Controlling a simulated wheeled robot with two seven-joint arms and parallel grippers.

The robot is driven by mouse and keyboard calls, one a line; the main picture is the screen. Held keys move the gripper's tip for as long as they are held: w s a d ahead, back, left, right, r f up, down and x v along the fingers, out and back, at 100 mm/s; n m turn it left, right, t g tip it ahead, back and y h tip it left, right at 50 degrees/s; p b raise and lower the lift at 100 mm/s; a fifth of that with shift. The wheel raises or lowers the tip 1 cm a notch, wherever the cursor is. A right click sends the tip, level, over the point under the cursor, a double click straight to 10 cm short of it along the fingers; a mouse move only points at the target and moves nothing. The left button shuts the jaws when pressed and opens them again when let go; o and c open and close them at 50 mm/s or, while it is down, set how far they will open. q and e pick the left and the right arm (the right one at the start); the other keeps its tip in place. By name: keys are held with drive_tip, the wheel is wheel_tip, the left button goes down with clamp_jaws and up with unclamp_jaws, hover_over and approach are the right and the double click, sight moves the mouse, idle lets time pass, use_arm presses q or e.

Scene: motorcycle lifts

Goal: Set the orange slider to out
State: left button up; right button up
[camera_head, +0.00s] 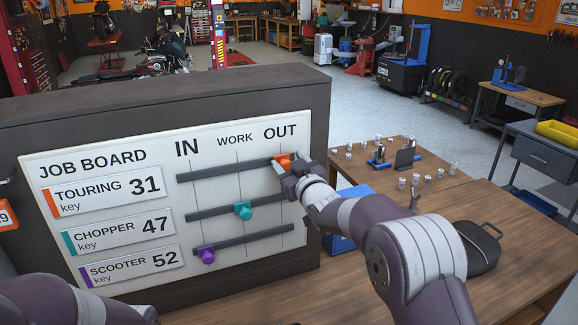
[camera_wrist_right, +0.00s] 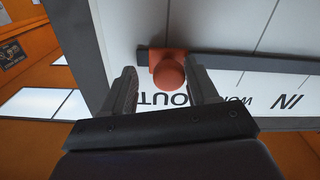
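The job board (camera_head: 160,245) stands upright with three dark slider tracks under the labels IN, WORK and OUT. The orange slider (camera_head: 282,161) is near the right end of the top track, at the OUT line. My right gripper (camera_head: 290,168) is at this slider and partly covers it. In the right wrist view the orange slider (camera_wrist_right: 168,73) lies between the two fingers of my right gripper (camera_wrist_right: 165,88). The fingers are spread, with a clear gap on one side and little gap on the other. My left gripper is out of view; only its arm shows at lower left.
The teal slider (camera_head: 243,210) is at WORK on the middle track. The purple slider (camera_head: 206,255) is near IN on the bottom track. A wooden table (camera_head: 345,285) with small metal parts and a black case (camera_head: 474,246) extends to the right.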

drive_tip(key=shift+f, duration=0.1)
drive_tip(key=b+v, duration=0.6)
drive_tip(key=v, duration=0.6)
drive_tip(key=shift+s+b, duration=0.3)
drive_tip(key=shift+d, duration=0.1)
drive_tip(key=s+d+f+m+g+h, duration=0.1)
drive_tip(key=s+d+f+g+h, duration=0.1)
drive_tip(key=f, duration=0.4)
drive_tip(key=s+d+f+m+g+h, duration=0.1)
drive_tip(key=s+d+f+g+h, duration=0.15)
drive_tip(key=f, duration=0.25)
drive_tip(key=s+d+f+m+g, duration=0.2)
drive_tip(key=s+f+g, duration=0.3)
drive_tip(key=s+f, duration=0.3)
drive_tip(key=s+d+f+m+g+h+b, duration=0.1)
drive_tip(key=s+f+g, duration=0.5)
drive_tip(key=s, duration=0.9)
wheel_tip(320, 180, down, 3)
drive_tip(key=shift+d+f+m, duration=0.1)
drive_tip(key=shift+d+m, duration=0.4)
drive_tip(key=shift+d, duration=0.1)
